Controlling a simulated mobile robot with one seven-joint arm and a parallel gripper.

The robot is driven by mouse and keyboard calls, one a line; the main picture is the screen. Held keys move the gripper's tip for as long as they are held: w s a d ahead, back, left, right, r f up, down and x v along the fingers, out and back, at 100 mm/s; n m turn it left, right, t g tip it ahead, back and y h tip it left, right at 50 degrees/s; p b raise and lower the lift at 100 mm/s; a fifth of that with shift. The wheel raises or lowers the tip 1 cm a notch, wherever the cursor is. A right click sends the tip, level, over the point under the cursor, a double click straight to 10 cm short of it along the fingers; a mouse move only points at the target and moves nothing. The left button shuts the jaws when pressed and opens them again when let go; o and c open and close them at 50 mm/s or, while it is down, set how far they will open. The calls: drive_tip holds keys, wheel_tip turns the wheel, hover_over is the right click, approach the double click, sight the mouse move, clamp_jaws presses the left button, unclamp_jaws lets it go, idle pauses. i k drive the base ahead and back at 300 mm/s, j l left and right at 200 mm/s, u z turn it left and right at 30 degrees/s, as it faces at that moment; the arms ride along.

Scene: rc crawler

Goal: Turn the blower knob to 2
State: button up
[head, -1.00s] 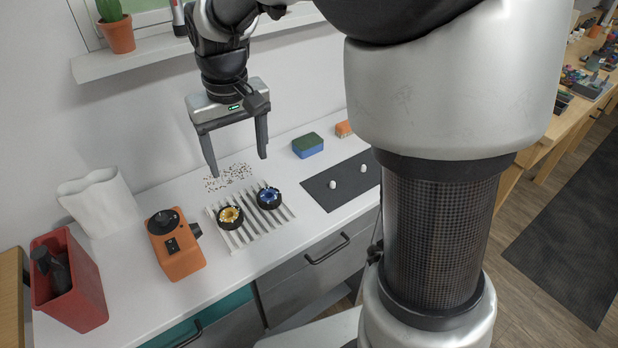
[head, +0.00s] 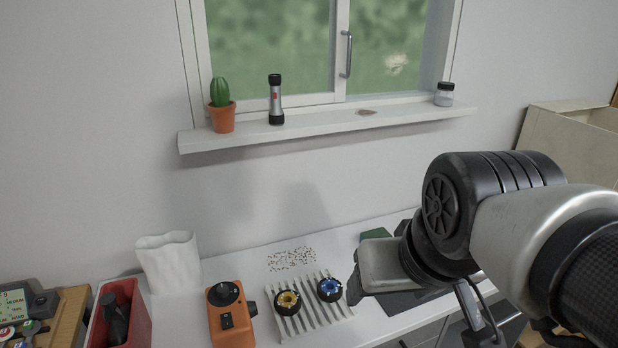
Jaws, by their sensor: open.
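The blower is an orange box (head: 232,335) on the white counter at the lower left of the head view. Its round black knob (head: 223,293) is on top near the back; the knob's setting and any numbers are too small to read. A black switch (head: 227,320) sits in front of the knob, and a dark stub sticks out on the right side. My gripper (head: 355,286) is open and empty, to the right of the blower and apart from it, beyond the slatted rack. One finger shows; the other is hidden.
A slatted rack (head: 315,325) holding a yellow-hubbed wheel (head: 288,302) and a blue-hubbed wheel (head: 329,289) stands between blower and gripper. A red bin (head: 97,330) and white bag (head: 168,262) are left of the blower. Small bits (head: 292,259) lie behind the rack. The sill (head: 320,124) overhangs behind.

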sight(223, 291)
drive_tip(key=u, duration=1)
drive_tip(key=k, duration=0.15)
drive_tip(key=i+j+z, duration=0.35)
drive_tip(key=j, duration=0.15)
drive_tip(key=k+j+z, duration=0.15)
drive_tip(key=k, duration=0.15)
drive_tip(key=i, duration=0.25)
